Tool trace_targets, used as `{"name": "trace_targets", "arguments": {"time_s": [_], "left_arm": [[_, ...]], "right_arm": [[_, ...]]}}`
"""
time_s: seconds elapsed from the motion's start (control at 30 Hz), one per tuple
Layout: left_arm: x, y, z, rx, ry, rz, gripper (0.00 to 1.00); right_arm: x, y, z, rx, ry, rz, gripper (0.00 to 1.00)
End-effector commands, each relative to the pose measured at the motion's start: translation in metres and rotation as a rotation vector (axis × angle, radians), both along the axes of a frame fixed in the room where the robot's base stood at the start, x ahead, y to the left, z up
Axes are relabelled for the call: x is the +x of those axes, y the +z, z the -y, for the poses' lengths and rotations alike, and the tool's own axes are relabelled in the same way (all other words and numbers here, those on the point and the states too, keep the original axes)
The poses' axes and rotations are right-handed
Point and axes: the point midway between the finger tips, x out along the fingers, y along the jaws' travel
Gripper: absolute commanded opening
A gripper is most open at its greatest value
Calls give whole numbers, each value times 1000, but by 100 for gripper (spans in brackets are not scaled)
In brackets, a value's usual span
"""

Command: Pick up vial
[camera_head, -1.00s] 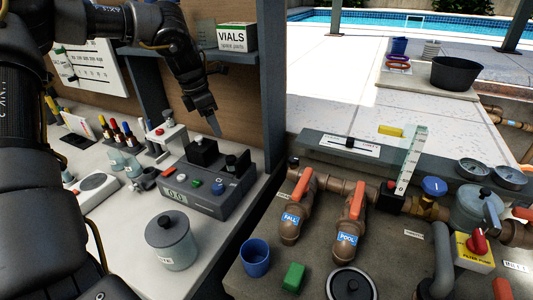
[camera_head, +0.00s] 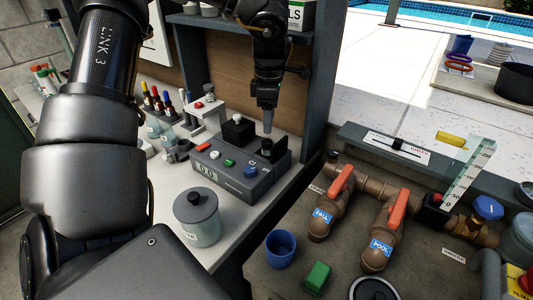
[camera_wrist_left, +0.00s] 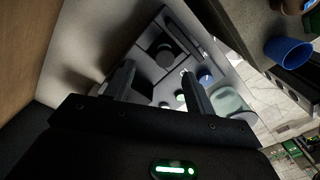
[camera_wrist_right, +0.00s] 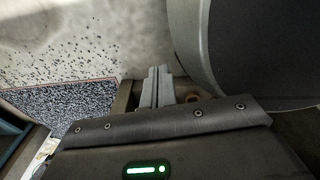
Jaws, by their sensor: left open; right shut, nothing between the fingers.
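A grey tester (camera_head: 235,175) stands on the left bench, with colored buttons and a small display. A small black-capped piece (camera_head: 267,146), which looks like the vial, stands upright in its far right part; its body is hidden. My left gripper (camera_head: 268,127) points down just above that cap, apart from it. In the left wrist view my left gripper (camera_wrist_left: 160,82) is open and empty, and a round black cap (camera_wrist_left: 166,57) shows beyond its fingers. My right gripper (camera_wrist_right: 157,84) is shut and empty in the right wrist view, and does not show in the head view.
A lidded jar (camera_head: 197,220) stands in front of the tester. Dropper bottles (camera_head: 160,102) stand behind it to the left. A dark post (camera_head: 318,70) rises right of my left gripper. A blue cup (camera_head: 280,250) and pipes with orange handles (camera_head: 342,180) are on the right counter.

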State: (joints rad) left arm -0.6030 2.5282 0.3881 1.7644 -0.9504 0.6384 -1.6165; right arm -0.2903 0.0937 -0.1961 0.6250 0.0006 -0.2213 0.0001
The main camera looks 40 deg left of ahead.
Motion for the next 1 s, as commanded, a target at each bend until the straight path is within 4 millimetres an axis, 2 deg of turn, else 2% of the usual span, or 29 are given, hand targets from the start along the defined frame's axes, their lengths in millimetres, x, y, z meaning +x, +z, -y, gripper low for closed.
{"name": "trace_targets", "arguments": {"time_s": [0.13, 0.37, 0.7, 1.0], "left_arm": [[-1, -18, 0, -1, -1, -1, 55], [-3, -24, -2, 0, 3, 1, 55], [-12, -67, -1, -1, 4, -2, 55], [-11, -75, -1, 0, 4, 3, 55]], "right_arm": [[-6, 2, -9, 11, -2, -7, 0], [-16, 3, -21, 25, -2, -21, 0], [-13, 19, -13, 15, 1, -16, 0], [-11, 19, -11, 13, 0, -13, 0]]}}
